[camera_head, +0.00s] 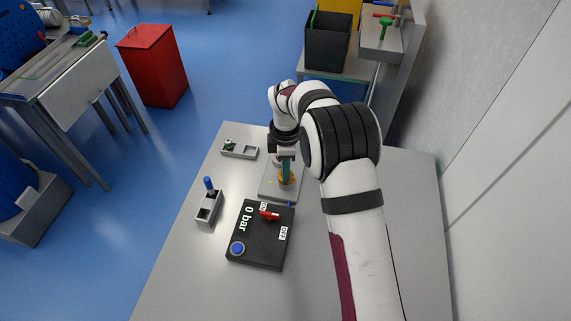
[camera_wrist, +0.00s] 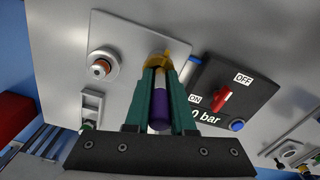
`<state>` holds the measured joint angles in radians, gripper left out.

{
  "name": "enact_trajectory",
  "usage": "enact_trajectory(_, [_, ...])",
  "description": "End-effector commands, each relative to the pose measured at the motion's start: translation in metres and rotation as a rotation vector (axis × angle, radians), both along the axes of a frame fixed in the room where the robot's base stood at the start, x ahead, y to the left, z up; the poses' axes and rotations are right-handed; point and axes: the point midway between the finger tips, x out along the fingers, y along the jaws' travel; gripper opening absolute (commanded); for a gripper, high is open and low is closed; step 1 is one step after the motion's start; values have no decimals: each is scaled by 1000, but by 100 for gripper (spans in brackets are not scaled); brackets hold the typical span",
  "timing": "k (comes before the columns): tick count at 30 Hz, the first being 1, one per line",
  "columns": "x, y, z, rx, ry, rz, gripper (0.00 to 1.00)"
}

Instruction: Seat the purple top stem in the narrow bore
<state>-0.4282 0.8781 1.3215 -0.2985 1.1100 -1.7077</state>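The purple top stem (camera_wrist: 160,108) shows between the two teal fingers in the wrist view, with a pale section beyond its purple end. My gripper (camera_wrist: 161,72) is shut on it, its fingertips at a brass-coloured fitting (camera_wrist: 168,62) on the light grey plate (camera_wrist: 128,38). In the head view my gripper (camera_head: 286,172) points down at the brass fitting (camera_head: 287,183); the stem is hidden there.
A black panel (camera_head: 247,250) with a red lever (camera_head: 269,215), blue button and "0 bar" lies in front of the plate. A grey holder (camera_head: 209,209) with a blue-topped piece (camera_head: 208,184) stands left. Another grey holder (camera_head: 239,151) is behind. Bare table lies front left.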

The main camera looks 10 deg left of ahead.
Motion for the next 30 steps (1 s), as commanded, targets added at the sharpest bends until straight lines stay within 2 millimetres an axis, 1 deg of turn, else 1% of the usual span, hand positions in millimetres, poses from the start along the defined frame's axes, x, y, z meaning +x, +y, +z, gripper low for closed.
enact_trajectory(1, [0,-1,-1,-2,-1,0,34])
enact_trajectory(4, [1,-1,0,-1,-2,0,51])
enact_trajectory(12, [1,0,2,0,-5,0,51])
enact_trajectory(14, [2,0,5,2,-6,0,51])
enact_trajectory(17, [3,0,24,2,-10,0,51])
enact_trajectory(21, [2,0,65,4,-10,-1,51])
enact_trajectory(24, [2,0,91,4,-9,-1,51])
enact_trajectory(27, [3,0,110,2,-9,0,51])
enact_trajectory(30, [2,0,120,2,-7,0,51])
